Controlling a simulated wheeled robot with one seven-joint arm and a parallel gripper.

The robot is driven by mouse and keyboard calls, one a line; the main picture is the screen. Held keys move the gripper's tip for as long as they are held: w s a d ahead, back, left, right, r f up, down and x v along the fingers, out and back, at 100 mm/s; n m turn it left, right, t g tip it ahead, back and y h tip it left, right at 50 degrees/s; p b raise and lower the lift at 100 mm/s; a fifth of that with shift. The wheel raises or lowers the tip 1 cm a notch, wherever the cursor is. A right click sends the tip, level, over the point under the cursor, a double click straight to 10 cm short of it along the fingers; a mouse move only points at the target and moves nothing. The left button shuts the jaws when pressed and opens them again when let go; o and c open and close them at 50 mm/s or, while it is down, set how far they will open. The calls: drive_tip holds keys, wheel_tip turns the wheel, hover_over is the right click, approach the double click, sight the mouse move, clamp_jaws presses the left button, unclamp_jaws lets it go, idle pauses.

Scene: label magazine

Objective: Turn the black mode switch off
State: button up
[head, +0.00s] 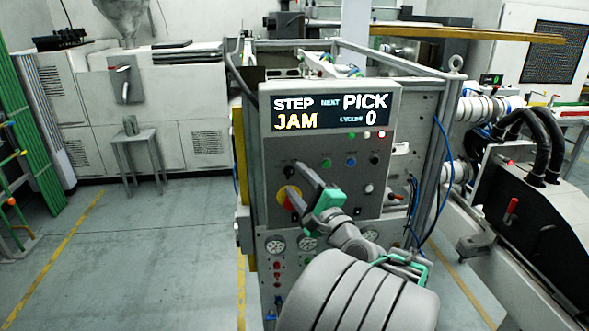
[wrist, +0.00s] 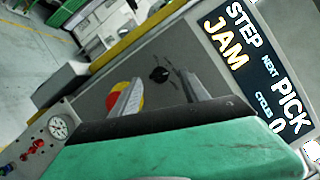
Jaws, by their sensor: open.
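The black mode switch (wrist: 160,74) is a round knob on the grey control panel (head: 330,155). In the wrist view it shows just beyond and between my fingertips. In the head view a black knob (head: 290,170) at the panel's left is partly hidden by a finger. My gripper (head: 296,177) is open and empty, its two grey fingers pointing at the panel; it also shows in the wrist view (wrist: 163,85). I cannot tell whether a finger touches the knob. The marks beside the knob are too small to read.
A red and yellow emergency stop (wrist: 118,96) sits close beside one finger. A lit display (head: 332,108) reads STEP, JAM, NEXT PICK, CYCLES 0. Small coloured buttons (head: 350,162) and another black knob (head: 374,158) lie to the right. Gauges (head: 275,245) are below.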

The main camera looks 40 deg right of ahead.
drive_tip(key=shift+x, duration=1)
clamp_jaws()
